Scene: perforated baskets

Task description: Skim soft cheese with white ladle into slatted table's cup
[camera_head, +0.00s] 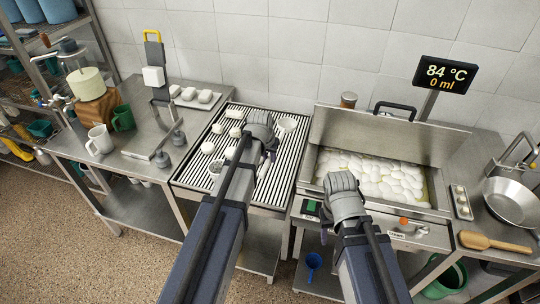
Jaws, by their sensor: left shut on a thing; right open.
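The slatted table (193,173) stands in the middle, with several small white pieces on its slats. A pale round cup-like thing (215,167) sits near its front left. White lumps of soft cheese (372,178) float in the open steel vat (440,205) to the right. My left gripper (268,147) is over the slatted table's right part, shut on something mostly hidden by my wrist. A white rounded bowl, apparently the white ladle's (288,123), shows just right of it. My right gripper (338,182) is open at the vat's front left edge; its fingertips are largely hidden.
A display (445,74) reads 84 °C and 0 ml. The vat's raised lid (385,135) stands behind the cheese. A metal pan (512,200) and wooden paddle (494,243) lie at right. Mugs (101,139) and weights stand on the left table. A blue jug (313,262) is below.

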